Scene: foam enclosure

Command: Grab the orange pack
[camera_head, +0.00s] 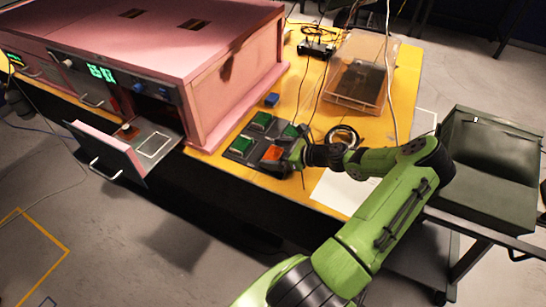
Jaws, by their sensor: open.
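The orange pack (271,153) lies at the front right of a dark tray (254,134) on the yellow table, beside several green packs (241,143). My gripper (284,161) is open and low at the tray's right front corner. It is right at the orange pack and overlaps its right side in this view. I cannot tell whether the fingers are around the pack or touch it. The fingertips are small and partly hidden.
A pink cabinet (190,60) stands left of the tray, with an open drawer (105,150) at its front. A small blue block (272,99) and a clear bin (345,95) lie behind the tray. A cable coil (342,132) is close behind my wrist. A dark green case (490,150) stands at right.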

